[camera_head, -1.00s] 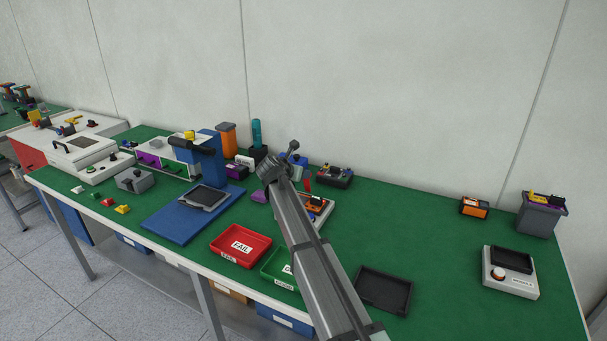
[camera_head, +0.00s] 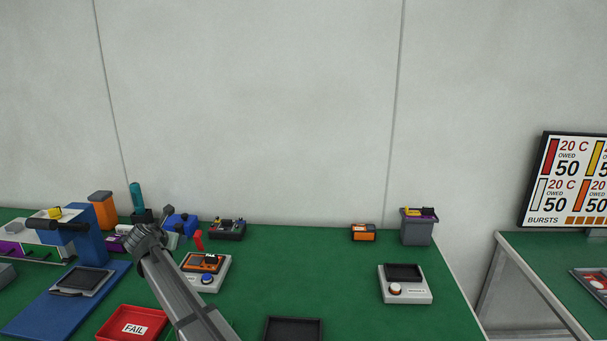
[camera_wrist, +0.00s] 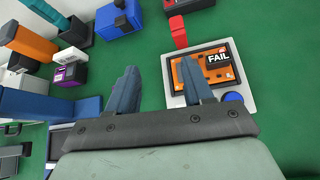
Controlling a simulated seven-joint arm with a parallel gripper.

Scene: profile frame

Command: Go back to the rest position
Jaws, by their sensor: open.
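My gripper (camera_wrist: 160,95) is open and empty in the wrist view, its two fingers spread apart above the green bench. In the head view my arm reaches up from the bottom, and the gripper's fingers are hard to make out there. Near the right finger in the wrist view is a light grey tester (camera_wrist: 236,92) with an orange board (camera_wrist: 188,76), a black FAIL display and a blue button (camera_wrist: 233,98). The same tester shows in the head view (camera_head: 221,277), just right of my arm.
A red FAIL tray (camera_head: 118,321) and a black tray (camera_head: 293,331) lie at the front. A blue press (camera_head: 92,246) stands left, with an orange bin (camera_head: 104,212) behind. A white button box (camera_head: 407,292) and grey bin (camera_head: 416,229) stand right.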

